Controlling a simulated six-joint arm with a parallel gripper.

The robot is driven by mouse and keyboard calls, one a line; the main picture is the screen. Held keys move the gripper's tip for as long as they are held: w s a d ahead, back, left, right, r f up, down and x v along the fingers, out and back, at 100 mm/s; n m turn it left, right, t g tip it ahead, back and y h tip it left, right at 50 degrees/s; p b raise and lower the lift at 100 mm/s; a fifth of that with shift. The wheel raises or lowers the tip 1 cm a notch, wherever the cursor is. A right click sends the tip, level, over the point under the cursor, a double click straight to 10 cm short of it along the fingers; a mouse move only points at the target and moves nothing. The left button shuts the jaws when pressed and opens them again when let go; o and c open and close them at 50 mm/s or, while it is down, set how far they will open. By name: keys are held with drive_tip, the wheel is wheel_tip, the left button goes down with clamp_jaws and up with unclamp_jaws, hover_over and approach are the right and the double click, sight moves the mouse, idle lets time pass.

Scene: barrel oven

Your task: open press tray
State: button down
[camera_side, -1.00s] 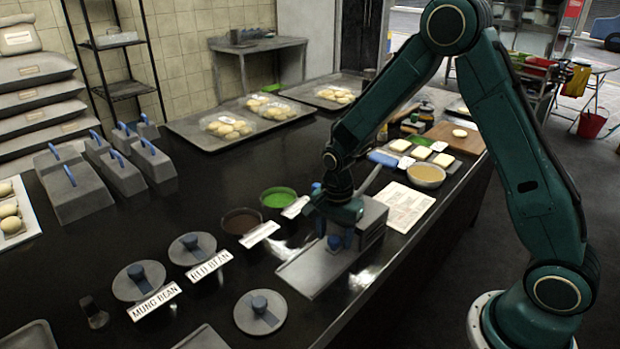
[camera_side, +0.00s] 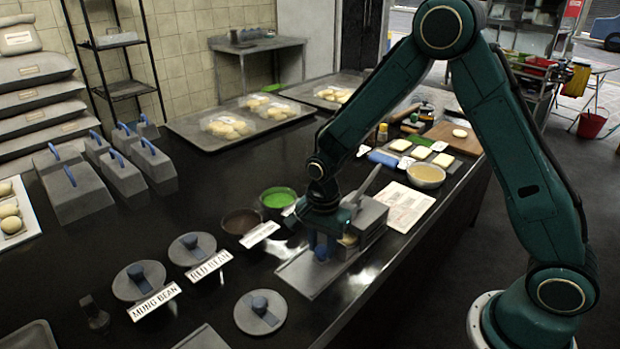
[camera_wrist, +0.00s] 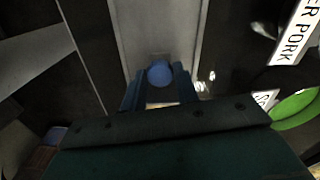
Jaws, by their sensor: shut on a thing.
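The press (camera_side: 368,216) is a grey box with a raised lever handle (camera_side: 368,182), standing on the black counter. Its tray, with a blue knob (camera_side: 321,252) at the front, is drawn partly out over a flat grey base plate (camera_side: 305,275). A pale, cream-coloured thing (camera_side: 348,240) shows between the knob and the press body. My gripper (camera_side: 320,244) points down and is shut on the blue knob. In the wrist view the round knob (camera_wrist: 160,73) sits between both fingers (camera_wrist: 157,82). Most of the tray's inside is hidden by my gripper.
Bowls with dark filling (camera_side: 240,222) and green filling (camera_side: 278,197) stand left of the press. Grey round lids (camera_side: 260,312) with blue knobs lie nearer the camera. A printed sheet (camera_side: 404,207) lies to the right. The base plate in front of the knob is clear.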

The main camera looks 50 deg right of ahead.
drive_tip(key=a, duration=0.7)
drive_tip(key=shift+a, duration=0.1)
drive_tip(key=c, duration=1.1)
unclamp_jaws()
drive_tip(key=shift+o, duration=0.2)
drive_tip(key=shift+r, duration=0.1)
wheel_tip(320, 180, up, 14)
drive_tip(key=shift+f, duration=0.2)
